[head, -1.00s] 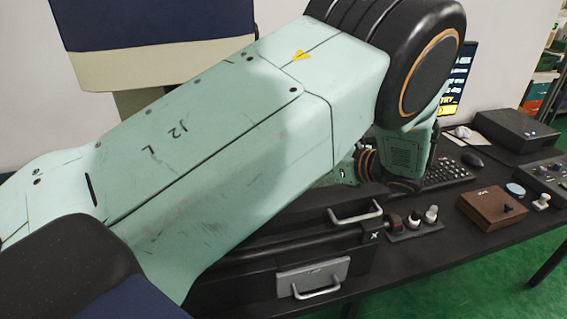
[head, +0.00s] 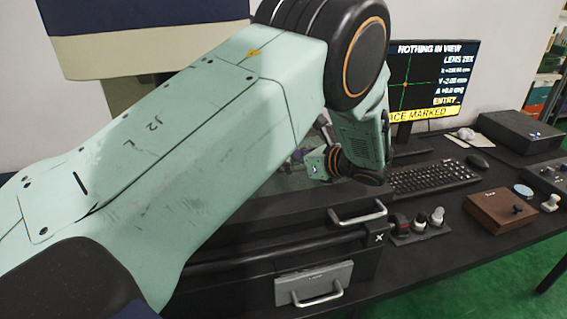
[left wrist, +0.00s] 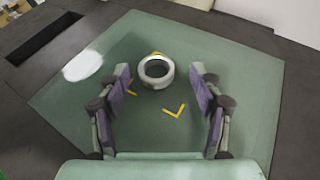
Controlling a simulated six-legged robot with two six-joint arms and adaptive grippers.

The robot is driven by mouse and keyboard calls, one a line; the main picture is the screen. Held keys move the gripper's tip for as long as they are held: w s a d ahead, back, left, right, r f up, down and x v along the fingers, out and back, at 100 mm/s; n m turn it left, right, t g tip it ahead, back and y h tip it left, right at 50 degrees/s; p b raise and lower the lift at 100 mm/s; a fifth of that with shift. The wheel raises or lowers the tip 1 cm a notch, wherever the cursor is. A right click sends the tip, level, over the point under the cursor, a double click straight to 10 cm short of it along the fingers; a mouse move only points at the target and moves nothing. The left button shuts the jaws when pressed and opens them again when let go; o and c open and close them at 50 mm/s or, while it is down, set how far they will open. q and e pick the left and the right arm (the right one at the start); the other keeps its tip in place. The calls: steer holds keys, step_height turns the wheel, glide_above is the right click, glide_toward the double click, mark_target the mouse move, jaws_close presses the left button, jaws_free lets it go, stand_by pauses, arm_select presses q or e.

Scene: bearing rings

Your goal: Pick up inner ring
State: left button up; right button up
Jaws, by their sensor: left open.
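In the left wrist view a shiny metal ring (left wrist: 156,71) lies on a green glass-like plate (left wrist: 255,75), beside yellow corner marks. My left gripper (left wrist: 163,78) is open, its two purple-padded fingers on either side of the ring's position in the picture. The ring appears beyond the fingertips, and I see no contact. My right gripper is not in view.
A monitor (head: 432,80) reads "NOTHING IN VIEW". A dark slot (left wrist: 45,38) lies beyond the plate's left edge.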

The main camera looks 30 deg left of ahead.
arm_select(q)
steer(key=shift+s+d+r, duration=0.1)
steer(key=shift+s+r, duration=0.2)
steer(key=shift+s, duration=0.05)
steer(key=shift+c, duration=2.1)
steer(key=shift+w+a+f, duration=0.2)
steer(key=shift+a+f, duration=0.05)
steer(key=shift+a, duration=0.05)
steer(key=c, duration=0.3)
steer(key=shift+w+d, duration=0.1)
steer(key=shift+c, duration=0.9)
steer(key=shift+d+r, duration=0.1)
steer(key=shift+d, duration=0.05)
steer(key=shift+c, duration=1.3)
steer(key=shift+s, duration=0.2)
steer(key=shift+c, duration=0.9)
steer(key=shift+a, duration=0.2)
jaws_close()
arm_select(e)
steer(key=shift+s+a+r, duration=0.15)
